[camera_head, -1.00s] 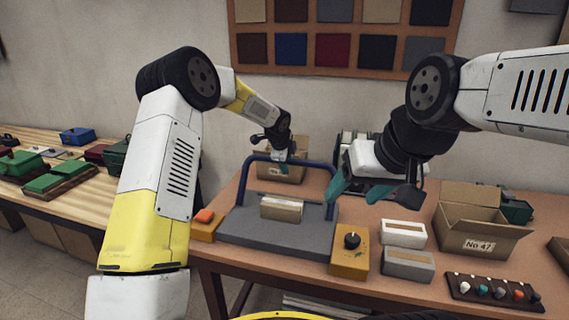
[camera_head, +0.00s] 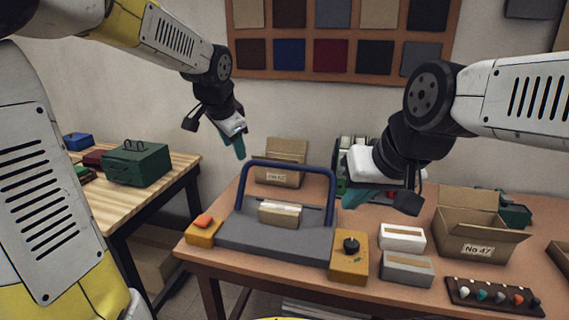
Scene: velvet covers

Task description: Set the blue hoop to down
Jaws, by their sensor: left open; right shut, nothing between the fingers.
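The blue hoop (camera_head: 290,165) stands upright on a grey base plate (camera_head: 262,239) on the brown table. A small tan block (camera_head: 280,214) sits on the plate beneath the hoop. My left gripper (camera_head: 240,148) is open, in the air to the upper left of the hoop and apart from it. Its teal fingertips point down. My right gripper (camera_head: 362,198) is shut and empty, just right of the hoop's right leg. I cannot tell whether its teal fingers touch the hoop.
An orange-topped box (camera_head: 203,229) and a yellow box with a black knob (camera_head: 349,258) flank the plate. White (camera_head: 402,237) and grey (camera_head: 407,268) blocks, an open carton (camera_head: 468,233) and a pegged strip (camera_head: 493,297) are to the right. Another carton (camera_head: 281,172) stands behind.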

